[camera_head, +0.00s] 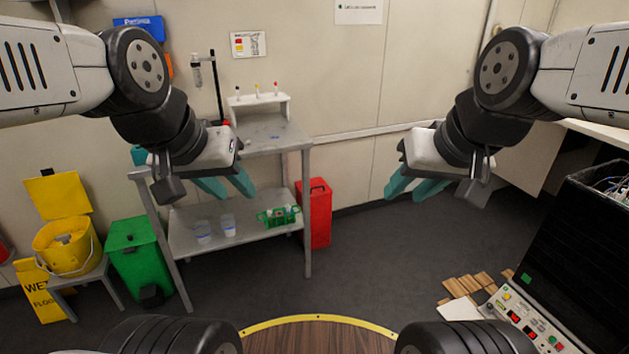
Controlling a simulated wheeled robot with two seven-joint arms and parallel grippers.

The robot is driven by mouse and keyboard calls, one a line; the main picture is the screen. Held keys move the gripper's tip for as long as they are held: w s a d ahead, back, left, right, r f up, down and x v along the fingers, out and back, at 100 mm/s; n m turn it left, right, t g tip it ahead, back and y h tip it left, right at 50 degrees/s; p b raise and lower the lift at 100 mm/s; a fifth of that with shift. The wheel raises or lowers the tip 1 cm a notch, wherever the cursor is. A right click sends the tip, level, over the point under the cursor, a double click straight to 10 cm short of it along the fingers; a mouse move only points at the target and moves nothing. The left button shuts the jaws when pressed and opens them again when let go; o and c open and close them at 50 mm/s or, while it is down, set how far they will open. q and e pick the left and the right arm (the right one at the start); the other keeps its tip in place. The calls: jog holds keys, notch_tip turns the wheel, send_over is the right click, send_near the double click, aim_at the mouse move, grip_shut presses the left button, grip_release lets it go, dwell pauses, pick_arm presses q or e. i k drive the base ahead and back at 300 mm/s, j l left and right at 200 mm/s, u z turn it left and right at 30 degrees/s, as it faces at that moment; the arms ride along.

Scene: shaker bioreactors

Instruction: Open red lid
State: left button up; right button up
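A red bin (316,220) stands on the floor beside the right legs of the grey shelf table. Its red lid (313,186) lies flat and closed on top, with a dark mark or handle. My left gripper (235,194) hangs in the air left of the bin, in front of the shelf table. Its teal fingers are apart and empty. My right gripper (405,194) hangs in the air to the right of the bin. Its teal fingers are also apart and empty. Neither gripper touches the lid.
The grey shelf table (245,226) bears cups and a green rack (279,215). A green bin (138,258) and an open yellow bucket (65,244) stand at left. A black machine (575,260) stands at right, near wooden pieces (470,285). The middle floor is clear.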

aim_at(313, 184)
jog(key=i, duration=0.55)
jog(key=i+l+u, duration=0.15)
jog(key=i, duration=0.35)
jog(key=i+l, duration=0.1)
jog(key=i, duration=0.45)
jog(key=i+l+u, duration=0.15)
jog(key=i, duration=0.35)
jog(key=i+l, duration=0.1)
jog(key=i, duration=0.45)
jog(key=u, duration=0.05)
